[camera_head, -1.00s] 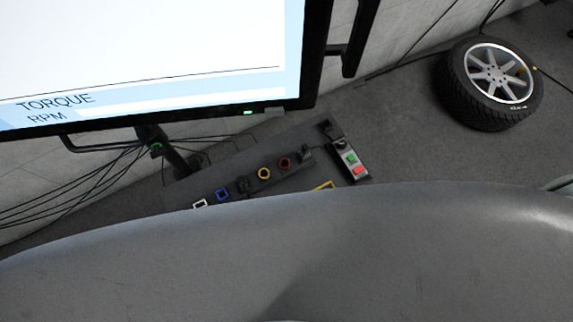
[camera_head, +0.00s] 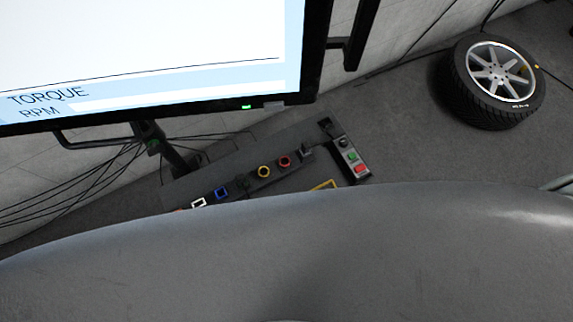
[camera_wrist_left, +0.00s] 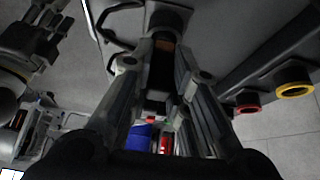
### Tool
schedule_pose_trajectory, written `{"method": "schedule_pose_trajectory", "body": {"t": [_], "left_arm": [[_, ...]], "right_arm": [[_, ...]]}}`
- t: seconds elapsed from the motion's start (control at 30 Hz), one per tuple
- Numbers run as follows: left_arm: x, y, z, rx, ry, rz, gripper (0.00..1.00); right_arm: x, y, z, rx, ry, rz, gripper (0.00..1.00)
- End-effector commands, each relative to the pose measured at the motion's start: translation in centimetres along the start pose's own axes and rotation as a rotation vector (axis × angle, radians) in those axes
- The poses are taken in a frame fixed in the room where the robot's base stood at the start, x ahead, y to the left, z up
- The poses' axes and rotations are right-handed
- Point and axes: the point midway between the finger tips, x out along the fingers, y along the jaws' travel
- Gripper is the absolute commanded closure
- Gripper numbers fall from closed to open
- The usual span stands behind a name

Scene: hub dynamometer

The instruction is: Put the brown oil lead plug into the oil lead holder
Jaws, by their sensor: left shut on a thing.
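In the left wrist view my left gripper (camera_wrist_left: 160,100) is shut on a dark plug with a brown band (camera_wrist_left: 164,43), which looks like the brown oil lead plug. The fingers hide much of it. Its far end meets or overlaps a round black part (camera_wrist_left: 170,18); I cannot tell whether they touch. In the head view a dark bench panel (camera_head: 245,160) carries a row of coloured holders: white (camera_head: 199,203), blue (camera_head: 221,193), yellow (camera_head: 264,171) and red (camera_head: 285,161). I cannot tell for sure which holder is for the oil lead. My right gripper is not identifiable.
A large monitor (camera_head: 150,60) stands above the panel. A wheel with a tyre (camera_head: 492,82) lies at the right. A smooth grey surface hides the lower half of the head view.

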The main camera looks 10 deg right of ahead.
Motion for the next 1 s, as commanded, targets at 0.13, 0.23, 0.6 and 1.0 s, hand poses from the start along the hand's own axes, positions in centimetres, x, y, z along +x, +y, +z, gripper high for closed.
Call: {"method": "schedule_pose_trajectory", "body": {"t": [0.13,0.23,0.6,1.0], "left_arm": [[0.5,0.0,0.2,0.0,0.0,0.0,1.0],[0.4,0.0,0.2,0.0,0.0,0.0,1.0],[0.4,0.0,0.2,0.0,0.0,0.0,0.58],[-0.9,0.0,0.2,0.0,0.0,0.0,0.58]], "right_arm": [[0.4,0.0,0.0,0.0,0.0,0.0,0.6],[0.3,0.0,0.0,0.0,0.0,0.0,0.6],[0.3,0.0,0.0,0.0,0.0,0.0,0.6],[0.3,-0.1,0.0,0.0,0.0,-0.001,0.6]]}}
